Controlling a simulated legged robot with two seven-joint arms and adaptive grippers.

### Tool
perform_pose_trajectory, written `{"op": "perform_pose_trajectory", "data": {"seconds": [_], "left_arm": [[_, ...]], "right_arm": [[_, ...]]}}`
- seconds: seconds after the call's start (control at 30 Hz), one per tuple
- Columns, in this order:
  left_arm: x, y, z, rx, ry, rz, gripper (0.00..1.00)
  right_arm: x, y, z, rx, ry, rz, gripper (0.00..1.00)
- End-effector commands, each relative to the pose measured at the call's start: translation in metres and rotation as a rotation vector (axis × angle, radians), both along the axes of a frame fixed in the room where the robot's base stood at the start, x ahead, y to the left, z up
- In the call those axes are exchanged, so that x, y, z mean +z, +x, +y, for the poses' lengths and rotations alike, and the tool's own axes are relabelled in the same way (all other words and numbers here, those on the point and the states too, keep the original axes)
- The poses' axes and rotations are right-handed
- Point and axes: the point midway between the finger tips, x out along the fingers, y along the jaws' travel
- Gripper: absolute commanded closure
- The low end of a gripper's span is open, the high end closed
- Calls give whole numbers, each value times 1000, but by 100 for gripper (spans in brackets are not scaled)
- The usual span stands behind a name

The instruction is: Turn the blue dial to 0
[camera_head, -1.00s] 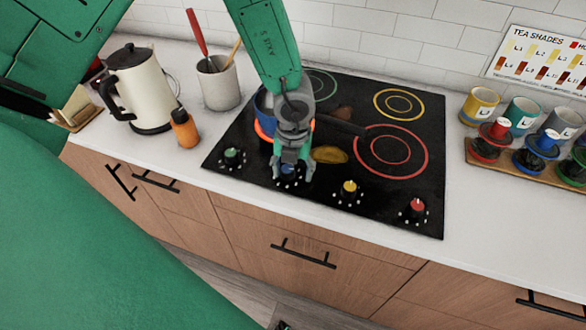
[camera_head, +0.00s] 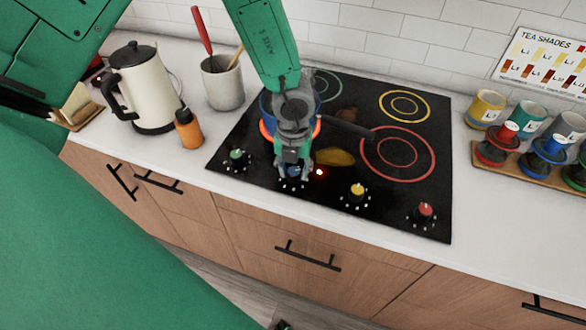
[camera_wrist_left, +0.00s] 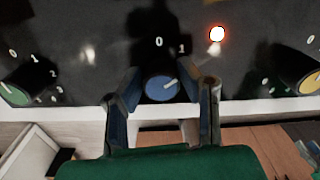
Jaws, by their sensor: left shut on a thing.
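The blue dial (camera_wrist_left: 160,90) sits at the front of the black cooktop (camera_head: 408,205). In the left wrist view its white mark points up and to the right, and the printed 0 and 1 stand above it. My left gripper (camera_head: 293,173) is shut on the dial, with one finger on each side of it in the left wrist view (camera_wrist_left: 166,98). In the head view the gripper hides most of the dial. A small red-orange light (camera_wrist_left: 217,34) glows to the right of the dial. My right gripper is not in view.
A blue pan with a dark handle (camera_head: 350,124) stands behind my gripper, on a burner with an orange ring. The green dial (camera_head: 236,155) is to the left; the yellow dial (camera_head: 357,192) and red dial (camera_head: 425,211) are to the right. An orange bottle (camera_head: 188,130) stands left.

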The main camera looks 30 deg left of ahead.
Motion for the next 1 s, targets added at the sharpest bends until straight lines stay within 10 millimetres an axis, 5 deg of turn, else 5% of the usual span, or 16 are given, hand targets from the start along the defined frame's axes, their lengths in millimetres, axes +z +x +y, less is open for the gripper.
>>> {"op": "perform_pose_trajectory", "data": {"seconds": [0.37, 1.0], "left_arm": [[-4, -6, 2, 101, 7, 15, 98], [-5, -6, 1, 670, 9, 21, 98]], "right_arm": [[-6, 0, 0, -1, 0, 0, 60], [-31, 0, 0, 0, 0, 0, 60]]}}
